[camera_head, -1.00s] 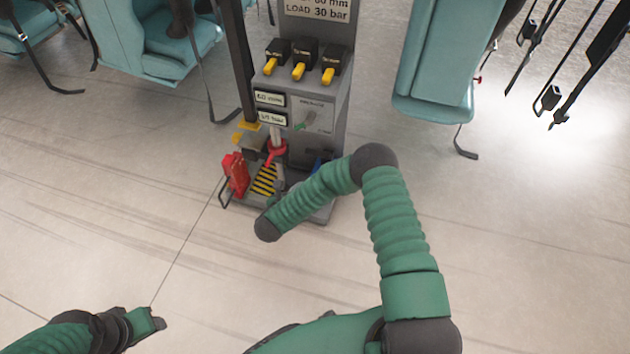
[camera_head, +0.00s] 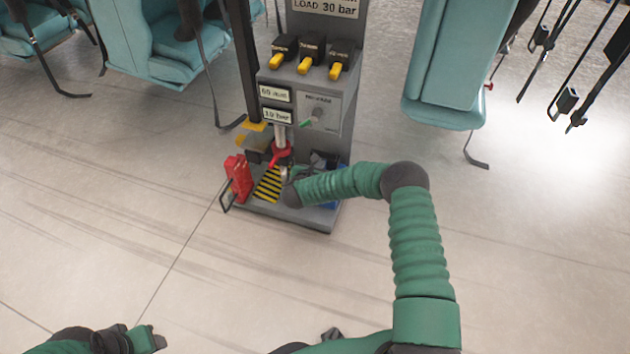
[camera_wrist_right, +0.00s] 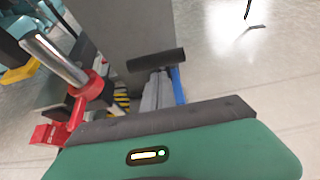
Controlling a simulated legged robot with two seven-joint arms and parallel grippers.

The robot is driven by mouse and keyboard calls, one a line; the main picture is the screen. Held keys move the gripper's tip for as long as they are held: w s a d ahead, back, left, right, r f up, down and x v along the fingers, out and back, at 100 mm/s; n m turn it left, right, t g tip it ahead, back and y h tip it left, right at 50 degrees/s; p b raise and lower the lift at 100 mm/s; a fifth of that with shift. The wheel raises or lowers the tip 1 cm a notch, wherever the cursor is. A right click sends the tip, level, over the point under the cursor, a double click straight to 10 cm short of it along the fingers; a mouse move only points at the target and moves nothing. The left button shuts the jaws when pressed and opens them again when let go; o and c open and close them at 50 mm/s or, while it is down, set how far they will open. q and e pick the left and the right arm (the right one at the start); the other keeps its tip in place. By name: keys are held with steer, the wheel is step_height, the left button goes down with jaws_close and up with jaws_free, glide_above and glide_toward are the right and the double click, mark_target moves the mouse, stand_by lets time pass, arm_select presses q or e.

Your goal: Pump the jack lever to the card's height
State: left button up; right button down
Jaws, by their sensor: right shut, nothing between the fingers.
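The jack stand is a grey column (camera_head: 335,105) with a chrome post (camera_head: 280,136) and red collar (camera_head: 281,153) at its foot. The card (camera_head: 325,8) on top is cropped; "LOAD 30 bar" is legible. Two small displays (camera_head: 276,104) seem to read 60 mm and 10 bar. A dark bar (camera_wrist_right: 155,62), possibly the lever's grip, lies ahead in the right wrist view. My right gripper (camera_head: 289,176) is shut and empty beside the red collar, mostly hidden by its wrist. My left gripper (camera_head: 150,340) is low at the left, far from the stand; its jaw state is unclear.
A red block (camera_head: 238,178) with a wire loop stands at the base plate's left. Yellow-black stripes (camera_head: 268,186) mark the plate; a blue part (camera_head: 335,198) is at its right. Three yellow-tipped levers (camera_head: 307,65) sit higher up. Teal seats (camera_head: 445,65) flank the stand. The front floor is clear.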

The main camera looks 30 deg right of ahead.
steer(key=shift+w+d+r, duration=0.15)
steer(key=shift+w+d, duration=0.05)
steer(key=shift+d, duration=0.05)
steer(key=shift+w+d+r+p, duration=0.2)
steer(key=shift+r+p, duration=0.2)
steer(key=shift+p, duration=0.05)
steer(key=shift+w+d+r+p, duration=0.15)
steer(key=shift+r+p, duration=0.2)
steer(key=shift+p, duration=0.05)
steer(key=shift+f, duration=0.2)
